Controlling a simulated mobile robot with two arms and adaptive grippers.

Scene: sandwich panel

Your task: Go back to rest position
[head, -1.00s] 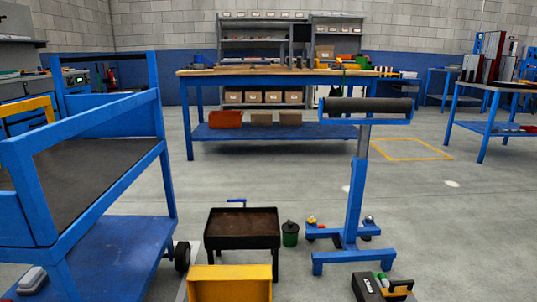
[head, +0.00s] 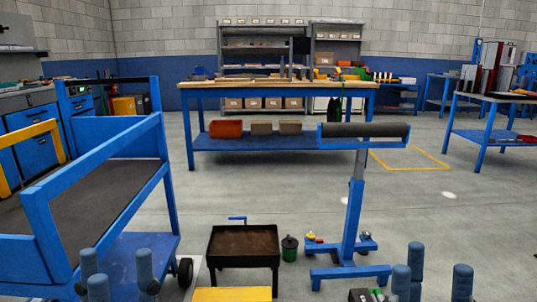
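My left gripper (head: 117,274) shows at the bottom left of the head view. Its blue-grey fingers point up and stand apart, with nothing seen between them, in front of the blue cart. My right gripper (head: 431,277) shows at the bottom right, its fingers also up and apart, with nothing seen held. The palms and wrists of both are below the picture edge.
A blue cart (head: 95,155) stands close on the left. Ahead are a black tray stand (head: 243,262), a green can (head: 289,249), a yellow box (head: 232,295) and a blue roller stand (head: 354,205). A workbench (head: 277,87) stands behind, with open floor between.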

